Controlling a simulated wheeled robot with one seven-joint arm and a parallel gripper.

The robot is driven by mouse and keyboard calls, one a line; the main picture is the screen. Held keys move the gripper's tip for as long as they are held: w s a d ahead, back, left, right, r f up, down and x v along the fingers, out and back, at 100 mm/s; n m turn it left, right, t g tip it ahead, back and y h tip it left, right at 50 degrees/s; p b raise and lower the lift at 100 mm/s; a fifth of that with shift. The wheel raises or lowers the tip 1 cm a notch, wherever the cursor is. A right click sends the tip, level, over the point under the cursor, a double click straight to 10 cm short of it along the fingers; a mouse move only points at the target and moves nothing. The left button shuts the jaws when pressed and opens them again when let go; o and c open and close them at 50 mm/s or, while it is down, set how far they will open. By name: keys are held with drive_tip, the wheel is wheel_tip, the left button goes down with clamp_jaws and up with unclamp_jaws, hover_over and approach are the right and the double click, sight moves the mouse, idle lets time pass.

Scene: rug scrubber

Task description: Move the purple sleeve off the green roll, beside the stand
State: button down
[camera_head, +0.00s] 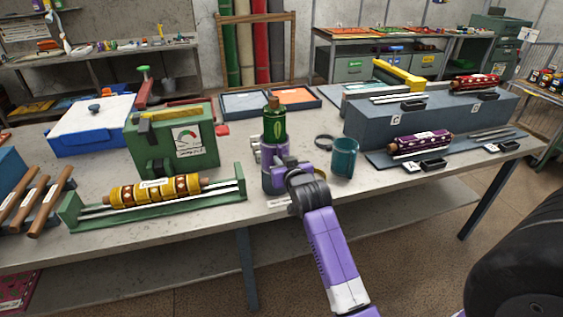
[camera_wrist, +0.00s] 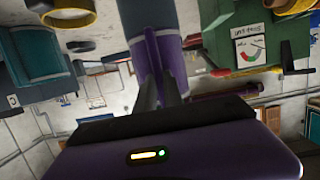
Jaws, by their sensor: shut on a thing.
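The green roll (camera_head: 274,125) stands upright near the table's front middle, with a brown top end and a leaf-like mark. The purple sleeve (camera_head: 276,152) surrounds its lower part, just above the blue-grey stand (camera_head: 268,182). My gripper (camera_head: 283,170) is at the sleeve's front side and is shut on it. In the wrist view, the purple sleeve (camera_wrist: 170,60) lies between my fingers (camera_wrist: 163,92), with the blue-grey stand (camera_wrist: 150,14) above it in that picture. The green roll's lower part is hidden inside the sleeve.
A green cradle (camera_head: 222,192) with a yellow roll (camera_head: 155,192) lies left, before a green gauge box (camera_head: 180,140). A spotted purple roll (camera_head: 420,143) lies right. Little bare table separates stand and cup.

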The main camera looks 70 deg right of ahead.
drive_tip(key=shift+a+f+b, duration=0.1)
drive_tip(key=shift+b, duration=0.7)
drive_tip(key=shift+b, duration=0.45)
wheel_tip(320, 180, up, 29)
drive_tip(key=p, duration=1.1)
drive_tip(key=shift+r, duration=0.2)
idle(1.5)
drive_tip(key=shift+s, duration=0.1)
